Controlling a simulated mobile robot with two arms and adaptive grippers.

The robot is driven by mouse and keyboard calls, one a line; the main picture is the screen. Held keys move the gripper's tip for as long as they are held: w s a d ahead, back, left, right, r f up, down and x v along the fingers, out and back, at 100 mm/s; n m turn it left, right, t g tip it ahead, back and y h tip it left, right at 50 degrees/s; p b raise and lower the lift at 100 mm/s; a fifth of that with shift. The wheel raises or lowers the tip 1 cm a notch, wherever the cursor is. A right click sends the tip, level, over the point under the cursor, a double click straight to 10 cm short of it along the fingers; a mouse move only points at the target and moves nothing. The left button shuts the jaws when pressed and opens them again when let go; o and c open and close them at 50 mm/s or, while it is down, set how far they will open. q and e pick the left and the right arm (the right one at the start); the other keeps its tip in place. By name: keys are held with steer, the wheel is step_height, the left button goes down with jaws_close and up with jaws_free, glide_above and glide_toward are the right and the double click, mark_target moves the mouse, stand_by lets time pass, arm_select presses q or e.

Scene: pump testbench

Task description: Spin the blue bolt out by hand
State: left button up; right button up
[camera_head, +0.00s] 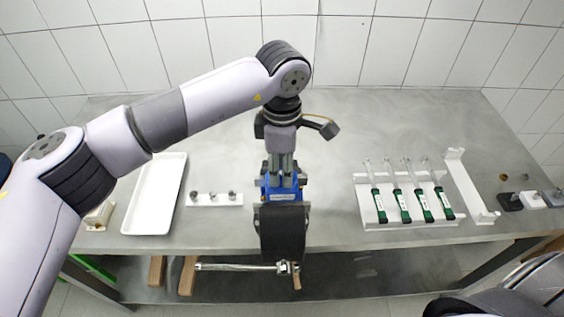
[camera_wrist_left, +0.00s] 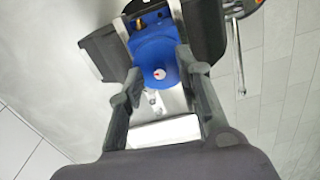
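My left gripper (camera_head: 282,176) hangs down over the blue vise (camera_head: 283,190) at the table's front edge, and mostly hides it. In the left wrist view the fingers of my left gripper (camera_wrist_left: 160,76) are spread, with a clear gap between them. The blue vise body (camera_wrist_left: 152,48) lies beyond them, with a small round white and red spot (camera_wrist_left: 159,74) on it. Small metal parts (camera_wrist_left: 153,100) show between the fingers. I cannot make out a blue bolt for certain. My right gripper does not show.
A white tray (camera_head: 141,215) and a strip with small metal parts (camera_head: 214,199) lie left of the vise. The vise's dark jaw (camera_head: 283,232) and metal handle (camera_head: 235,267) project past the front edge.

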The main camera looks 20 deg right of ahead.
arm_select(q)
jaws_close()
stand_by(0.3)
stand_by(0.4)
